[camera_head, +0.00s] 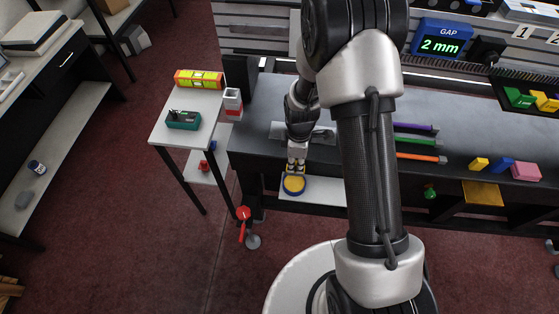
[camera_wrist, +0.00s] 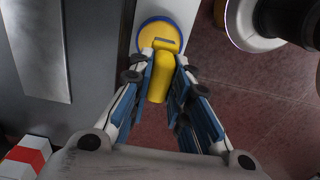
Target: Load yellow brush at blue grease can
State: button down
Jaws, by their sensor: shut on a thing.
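My gripper (camera_wrist: 159,66) is shut on the yellow brush (camera_wrist: 158,88), which lies between the two blue-padded fingers in the wrist view. The brush's far end overlaps the blue grease can (camera_wrist: 142,24), a round blue rim around a yellow inside. I cannot tell whether the brush touches the grease. In the head view my gripper (camera_head: 295,168) points down just above the can (camera_head: 293,192), which sits on a white lower shelf (camera_head: 327,192) in front of the dark bench. The brush is hard to make out there.
The dark bench (camera_head: 262,125) carries several coloured rods and blocks at the right. A small white side table (camera_head: 162,134) at the left holds a yellow level (camera_head: 199,79) and a green box (camera_head: 184,120). A red-handled clamp (camera_head: 242,222) hangs near the bench's front left.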

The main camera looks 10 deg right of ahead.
aim_at(296, 174)
jog(key=shift+w+a+f, duration=0.1)
jog(key=shift+a+f, duration=0.05)
jog(key=shift+f, duration=0.15)
jog(key=shift+d+f+b, duration=0.35)
jog(key=shift+f+b, duration=0.3)
jog(key=shift+f, duration=0.1)
jog(key=shift+a+f+b, duration=0.1)
jog(key=shift+f+b, duration=1.3)
jog(key=shift+f, duration=0.7)
jog(key=shift+f+b, duration=0.45)
jog(key=shift+f, duration=0.1)
jog(key=shift+r, duration=0.15)
jog(key=shift+r+p, duration=2.5)
jog(key=shift+r, duration=0.95)
